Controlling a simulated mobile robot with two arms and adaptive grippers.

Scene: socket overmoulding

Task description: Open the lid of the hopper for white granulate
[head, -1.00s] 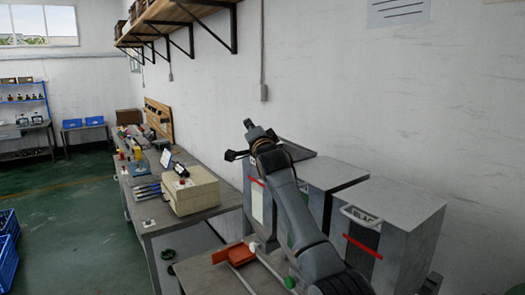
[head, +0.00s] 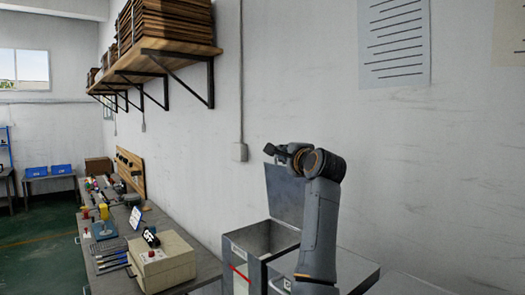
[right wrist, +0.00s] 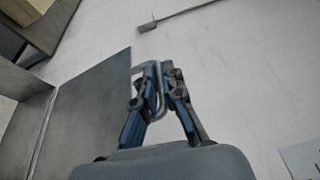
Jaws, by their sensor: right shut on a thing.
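The leftmost grey metal hopper (head: 237,262), with a red stripe on its front, stands by the wall. Its lid (head: 283,192) is raised steeply toward the wall and the inside of the box is exposed. In the right wrist view the lid (right wrist: 85,105) is a grey plate with a bent metal handle (right wrist: 152,84) at its edge. My right gripper (head: 276,151), also in the right wrist view (right wrist: 161,72), is shut on this handle. In the head view my arm hides part of the hopper and the contact with the handle. My left gripper is not in view.
A second hopper's top (head: 357,268) stands to the right, partly behind my arm. A workbench (head: 118,268) with a beige box (head: 165,262) and tools runs along the left. A wall shelf (head: 165,55) with stacked cartons hangs above.

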